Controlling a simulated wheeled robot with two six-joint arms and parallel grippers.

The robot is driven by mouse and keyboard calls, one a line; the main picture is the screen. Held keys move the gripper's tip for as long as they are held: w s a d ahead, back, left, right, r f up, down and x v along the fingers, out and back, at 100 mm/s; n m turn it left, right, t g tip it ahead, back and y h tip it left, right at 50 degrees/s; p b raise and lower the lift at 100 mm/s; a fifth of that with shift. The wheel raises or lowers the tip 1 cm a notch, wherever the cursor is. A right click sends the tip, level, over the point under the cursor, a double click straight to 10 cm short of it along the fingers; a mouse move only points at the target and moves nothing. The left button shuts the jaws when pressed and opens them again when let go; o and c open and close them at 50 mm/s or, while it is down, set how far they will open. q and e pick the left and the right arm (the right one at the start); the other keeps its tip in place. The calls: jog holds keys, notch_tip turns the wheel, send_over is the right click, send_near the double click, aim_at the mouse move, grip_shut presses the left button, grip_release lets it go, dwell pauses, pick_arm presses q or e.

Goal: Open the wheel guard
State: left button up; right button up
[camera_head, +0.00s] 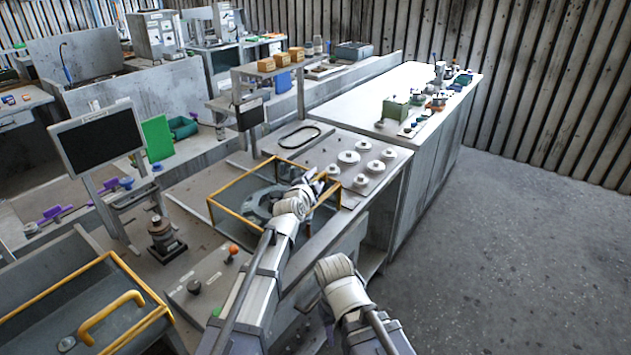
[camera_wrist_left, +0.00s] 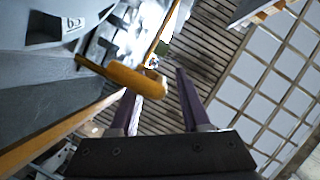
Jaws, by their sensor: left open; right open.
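The wheel guard (camera_head: 227,221) is a yellow-edged frame on the bench in the middle of the head view. A grey wheel-like part (camera_head: 257,207) lies inside its outline. My left gripper (camera_head: 316,183) is at the guard's right side. In the left wrist view its two purple fingers (camera_wrist_left: 157,88) are apart. A yellow bar-shaped handle (camera_wrist_left: 137,80) lies by the left finger and partly covers it; I cannot tell whether they touch. My right gripper (camera_head: 335,268) is lower, in front of the bench, with its fingertips hard to make out; nothing shows in it.
Several round grey discs (camera_head: 361,181) lie right of the guard. A second yellow-edged box (camera_head: 70,285) with a yellow handle is at the lower left. A monitor (camera_head: 98,140) stands on the left. The floor (camera_head: 500,260) at the right is clear.

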pick_arm(q)
grip_shut()
dwell(1.4)
